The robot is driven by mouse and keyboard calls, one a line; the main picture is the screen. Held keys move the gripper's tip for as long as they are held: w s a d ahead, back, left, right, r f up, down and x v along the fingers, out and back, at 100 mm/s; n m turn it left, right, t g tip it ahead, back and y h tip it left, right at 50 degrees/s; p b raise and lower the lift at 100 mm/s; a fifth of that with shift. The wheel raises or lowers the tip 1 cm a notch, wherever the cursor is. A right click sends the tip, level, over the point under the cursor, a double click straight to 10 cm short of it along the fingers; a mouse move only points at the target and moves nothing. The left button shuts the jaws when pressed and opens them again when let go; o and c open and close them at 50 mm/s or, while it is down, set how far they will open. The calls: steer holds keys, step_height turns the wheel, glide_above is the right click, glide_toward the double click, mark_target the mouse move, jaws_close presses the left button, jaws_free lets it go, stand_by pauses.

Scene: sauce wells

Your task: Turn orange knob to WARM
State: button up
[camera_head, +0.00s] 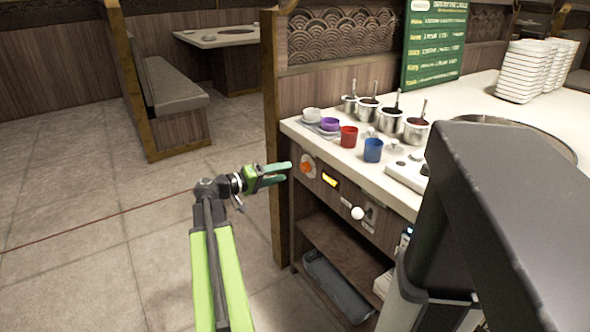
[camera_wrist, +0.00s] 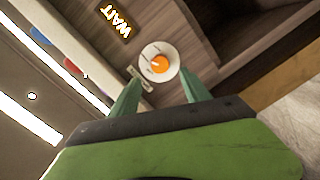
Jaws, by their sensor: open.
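The orange knob (camera_head: 306,168) sits on a round pale plate on the front panel of the counter, at its left end. In the wrist view the knob (camera_wrist: 159,63) lies ahead of my gripper, between the lines of its two fingers. My gripper (camera_head: 288,172) is open and empty, just left of the knob in the head view. Its green fingertips (camera_wrist: 163,80) appear close to the plate, but I cannot tell whether they touch it. Dial markings are too small to read.
The counter (camera_head: 292,124) carries a red cup (camera_head: 349,137), a blue cup (camera_head: 373,150), a purple cup (camera_head: 330,125) and several metal pots. A white ball-shaped handle (camera_head: 358,213) sticks out right of the display. A wooden post (camera_head: 272,100) stands left of the panel. Open floor lies left.

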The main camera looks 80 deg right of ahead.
steer(key=f+v, duration=0.1)
steer(key=v, duration=0.9)
steer(key=shift+r+p, duration=0.35)
steer(key=shift+r, duration=0.15)
steer(key=shift+a, duration=0.1)
steer(key=w+a+f+n+t+h, duration=0.1)
steer(key=w+a+n+t, duration=0.1)
steer(key=w+a, duration=0.35)
steer(key=w+a+f+n+t+h, duration=0.1)
steer(key=w+a+t, duration=0.15)
steer(key=w, duration=0.65)
steer(key=w+a+f+n+t+h, duration=0.1)
steer(key=w+a+n+t, duration=0.1)
steer(key=w+a, duration=0.45)
steer(key=w+a+f+n+t+y, duration=0.25)
steer(key=w+a+f, duration=0.35)
steer(key=w+a, duration=0.3)
steer(key=w+a+f+n+t+y, duration=0.15)
steer(key=a+f+y, duration=0.25)
steer(key=a, duration=0.9)
steer(key=w+a+f+n+t+y, duration=0.1)
steer(key=w+a+f+n+y, duration=0.25)
steer(key=a, duration=0.95)
steer(key=a+f+n+t+y, duration=0.2)
steer(key=a+f+y, duration=0.25)
steer(key=a, duration=0.75)
step_height(320, 180, up, 36)
steer(key=p, duration=3.6)
steer(key=shift+n+p, duration=0.35)
steer(key=shift+p, duration=0.05)
